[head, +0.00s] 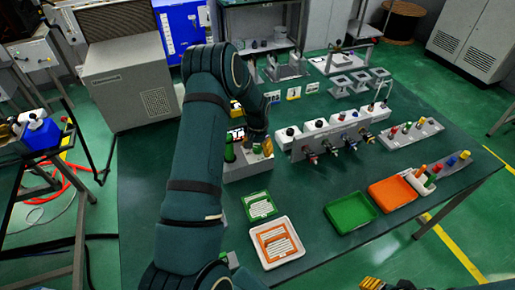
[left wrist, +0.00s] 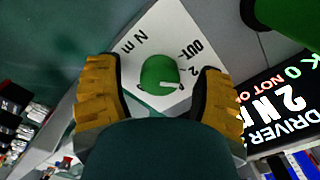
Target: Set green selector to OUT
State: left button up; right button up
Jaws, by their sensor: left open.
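The green selector (left wrist: 160,75) is a round knob on a white plate in the left wrist view. The plate has "N m" lettering on its left and "OUT" and a "2" on its right. The knob's white pointer mark faces right and slightly down, below the "OUT" lettering. My left gripper (left wrist: 160,82) is open, with its yellow fingers on either side of the knob; I cannot tell whether they touch it. In the head view my left gripper (head: 257,143) is over the small grey unit and hides the selector. Part of my right gripper (head: 373,284) shows at the bottom edge.
A dark display (left wrist: 285,105) with "DRIVER" lettering is beside the plate. A green cylinder (head: 229,152) stands close to my left gripper. A valve block (head: 335,133), a green tray (head: 351,212), an orange tray (head: 392,193) and a white tray (head: 263,262) are on the green table.

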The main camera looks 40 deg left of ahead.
pick_arm(q)
grip_shut()
jog(key=shift+n, duration=0.3)
jog(key=shift+n+b, duration=0.35)
jog(key=shift+n, duration=0.15)
jog(key=shift+n+b, duration=0.3)
jog(key=shift+n, duration=2.8)
